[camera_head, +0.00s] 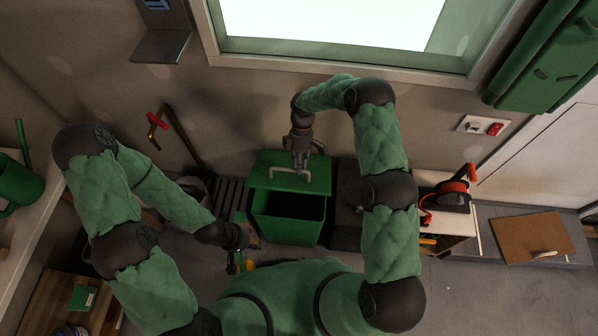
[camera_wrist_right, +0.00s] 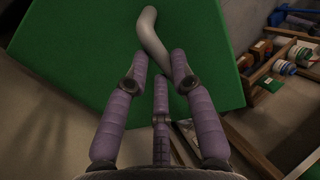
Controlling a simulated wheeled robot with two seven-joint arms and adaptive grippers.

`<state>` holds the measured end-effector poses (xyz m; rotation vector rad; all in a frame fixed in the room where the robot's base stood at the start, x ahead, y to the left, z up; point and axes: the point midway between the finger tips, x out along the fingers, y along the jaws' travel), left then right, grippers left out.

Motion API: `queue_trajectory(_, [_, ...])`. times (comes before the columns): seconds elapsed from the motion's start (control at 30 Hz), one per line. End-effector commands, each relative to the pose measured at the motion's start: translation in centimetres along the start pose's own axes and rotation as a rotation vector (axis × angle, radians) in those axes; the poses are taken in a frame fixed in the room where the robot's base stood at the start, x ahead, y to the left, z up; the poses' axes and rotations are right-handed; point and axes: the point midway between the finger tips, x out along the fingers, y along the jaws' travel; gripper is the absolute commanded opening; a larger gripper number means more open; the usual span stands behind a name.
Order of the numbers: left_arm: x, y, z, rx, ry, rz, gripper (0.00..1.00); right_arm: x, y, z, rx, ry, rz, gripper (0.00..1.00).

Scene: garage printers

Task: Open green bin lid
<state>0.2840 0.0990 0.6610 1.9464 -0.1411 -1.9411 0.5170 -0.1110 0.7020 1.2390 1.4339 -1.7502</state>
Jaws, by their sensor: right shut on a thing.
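The green bin (camera_head: 289,230) stands on the floor below the window, with its dark inside showing. Its green lid (camera_head: 262,166) is raised at the back edge of the opening and carries a pale bent handle (camera_head: 278,176). My right gripper (camera_head: 302,168) reaches from above and is shut on the handle. In the right wrist view the fingers of my right gripper (camera_wrist_right: 163,85) close around the grey handle (camera_wrist_right: 151,36), with the green lid (camera_wrist_right: 85,50) behind. My left gripper (camera_head: 238,260) is low, left of the bin; its fingers are too small to read.
A dark slatted thing (camera_head: 229,193) stands left of the bin. On the right are a red and black reel (camera_head: 452,193) and a grey cabinet with a brown board (camera_head: 530,237). A worktop (camera_head: 28,222) with a green can lines the left side.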

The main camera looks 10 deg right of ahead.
Motion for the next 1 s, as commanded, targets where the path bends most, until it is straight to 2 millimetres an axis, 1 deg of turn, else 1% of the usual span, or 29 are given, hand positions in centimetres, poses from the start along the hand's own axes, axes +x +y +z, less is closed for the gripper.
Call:
queue_trajectory(0.03, [0.12,-0.04,0.0,0.0,0.0,0.0,0.4,-0.68,1.2,0.1,0.001,0.008,0.034,0.0])
queue_trajectory(0.5, [0.16,-0.06,-0.01,0.0,0.0,0.0,0.4,-0.95,1.4,0.24,0.005,0.009,0.032,0.0])
queue_trajectory(0.53, [0.16,-0.06,-0.01,0.0,0.0,0.0,0.4,-0.94,1.41,0.24,0.005,0.009,0.032,0.27])
queue_trajectory(0.57, [0.16,-0.06,-0.01,0.0,0.0,0.0,0.4,-0.94,1.41,0.25,0.005,0.008,0.032,0.36])
queue_trajectory(0.6, [0.16,-0.06,-0.01,0.0,0.0,0.0,0.4,-0.93,1.41,0.24,0.005,0.009,0.032,0.47])
queue_trajectory(0.63, [0.16,-0.06,-0.01,0.0,0.0,0.0,0.4,-0.91,1.38,0.23,0.005,0.009,0.031,0.48])
queue_trajectory(1.0, [0.11,-0.04,0.0,0.0,0.0,0.0,0.4,-0.74,1.0,0.09,0.002,0.006,0.022,0.48])
